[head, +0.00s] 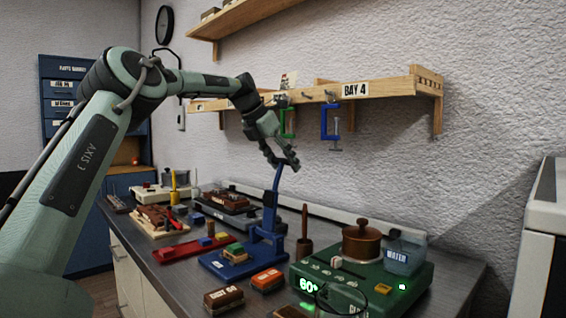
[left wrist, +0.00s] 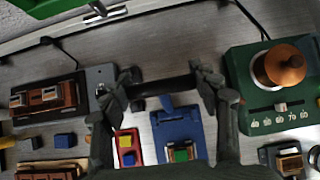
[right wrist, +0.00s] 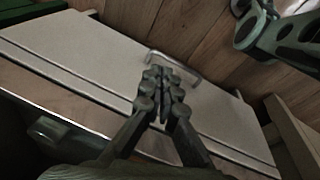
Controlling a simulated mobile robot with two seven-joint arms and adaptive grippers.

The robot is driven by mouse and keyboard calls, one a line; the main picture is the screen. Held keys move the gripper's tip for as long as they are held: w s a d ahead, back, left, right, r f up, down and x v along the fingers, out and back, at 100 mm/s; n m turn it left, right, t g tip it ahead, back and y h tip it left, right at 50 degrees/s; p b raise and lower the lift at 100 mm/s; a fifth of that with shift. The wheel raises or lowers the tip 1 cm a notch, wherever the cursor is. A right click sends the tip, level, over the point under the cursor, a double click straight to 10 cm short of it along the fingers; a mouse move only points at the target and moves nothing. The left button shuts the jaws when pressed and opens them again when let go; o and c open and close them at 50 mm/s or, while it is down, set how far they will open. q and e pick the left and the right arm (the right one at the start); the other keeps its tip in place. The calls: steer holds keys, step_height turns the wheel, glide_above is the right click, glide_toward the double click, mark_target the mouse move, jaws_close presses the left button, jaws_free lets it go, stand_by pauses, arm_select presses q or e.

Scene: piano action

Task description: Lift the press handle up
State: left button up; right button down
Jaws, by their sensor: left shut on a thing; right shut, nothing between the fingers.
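The blue press (head: 229,266) stands on the bench, and its upright blue handle lever (head: 276,184) rises toward the shelf. My left gripper (head: 284,163) is at the top of the lever. In the left wrist view, my left gripper (left wrist: 160,90) is shut on the handle's dark crossbar (left wrist: 162,88), which spans between its fingers. The press base (left wrist: 172,124) lies below, with a small green-topped block (left wrist: 181,154) on it. In the right wrist view, my right gripper (right wrist: 162,95) is shut and empty; it is out of the head view.
A green hot plate (head: 345,282) with a brown pot (head: 362,240) and a water beaker (head: 403,258) stands right of the press. A red tray (head: 190,250) lies to its left. A shelf (head: 385,86) with hanging clamps (head: 331,125) is on the wall behind.

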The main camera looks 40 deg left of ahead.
arm_select(q)
steer(key=o, duration=1.7)
steer(key=v, duration=1.2)
